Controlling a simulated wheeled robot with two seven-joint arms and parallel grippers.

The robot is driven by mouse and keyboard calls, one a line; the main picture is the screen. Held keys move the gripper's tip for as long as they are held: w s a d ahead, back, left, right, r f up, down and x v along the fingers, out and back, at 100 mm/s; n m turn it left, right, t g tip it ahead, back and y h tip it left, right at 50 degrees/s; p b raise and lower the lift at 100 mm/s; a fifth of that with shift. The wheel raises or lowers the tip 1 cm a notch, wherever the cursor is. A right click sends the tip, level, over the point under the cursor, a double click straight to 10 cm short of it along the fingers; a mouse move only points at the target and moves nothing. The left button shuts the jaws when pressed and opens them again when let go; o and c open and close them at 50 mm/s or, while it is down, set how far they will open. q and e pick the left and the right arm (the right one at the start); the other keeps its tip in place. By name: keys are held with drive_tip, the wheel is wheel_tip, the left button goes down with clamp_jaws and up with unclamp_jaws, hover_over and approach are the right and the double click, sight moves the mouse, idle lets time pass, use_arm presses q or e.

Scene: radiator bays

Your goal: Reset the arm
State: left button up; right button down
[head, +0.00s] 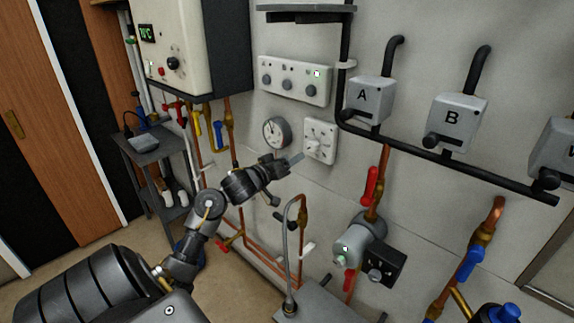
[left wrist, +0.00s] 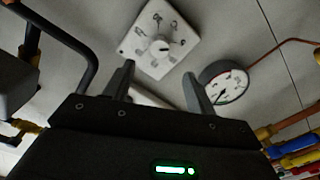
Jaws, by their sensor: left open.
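My left arm comes in from the lower left in the head view and reaches toward the wall. Its gripper (head: 287,172) is beside a white square plate with a round dial (head: 319,141), just to the plate's lower left. In the left wrist view the two dark fingers of the gripper (left wrist: 157,82) stand apart with nothing held between them. The dial plate (left wrist: 160,42) shows beyond the fingertips, and I see no contact with it. My right gripper is not in view.
A round gauge (head: 276,132) is on the wall just above the gripper. A three-knob panel (head: 295,81) hangs above, and a boiler (head: 184,45) at upper left. Copper pipes, a red lever (head: 371,186) and a grey pump (head: 354,248) are to the right. A small cart (head: 150,160) stands left.

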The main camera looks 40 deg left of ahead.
use_arm(q)
drive_tip(key=shift+s, duration=0.4)
